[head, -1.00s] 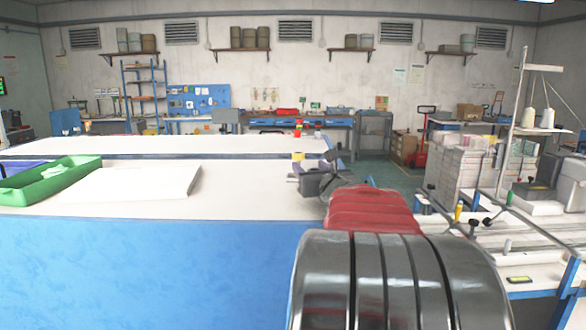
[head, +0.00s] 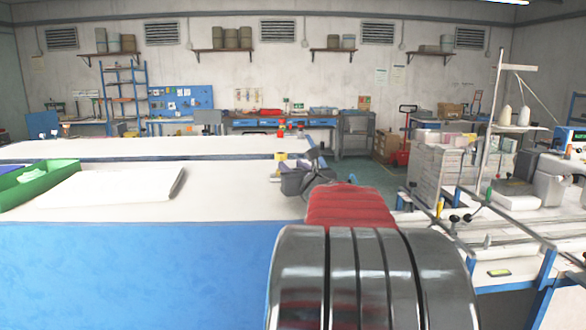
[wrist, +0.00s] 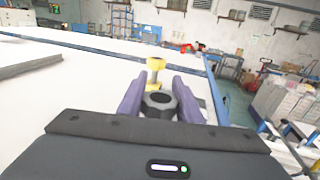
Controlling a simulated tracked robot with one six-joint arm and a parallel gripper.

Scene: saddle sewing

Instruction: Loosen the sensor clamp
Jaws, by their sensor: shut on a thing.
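My gripper (wrist: 158,92) reaches over the white table, its two purple fingers shut on a dark ring-shaped piece (wrist: 160,104) with a round hole facing the wrist camera. A yellow knob-like part (wrist: 155,65) on a short stem stands just beyond the ring. I cannot tell whether it is joined to the ring, or which part is the sensor clamp. In the head view my gripper (head: 298,182) is a dark shape near the table's right end, with a small yellow part (head: 281,157) above it. The fingertips are hidden there.
The white table (head: 240,205) has a blue front. A green bin (head: 38,184) and a flat white panel (head: 110,187) lie at left. A sewing bench with rods and a thread stand (head: 491,120) is at right. An aisle runs behind the table's right end.

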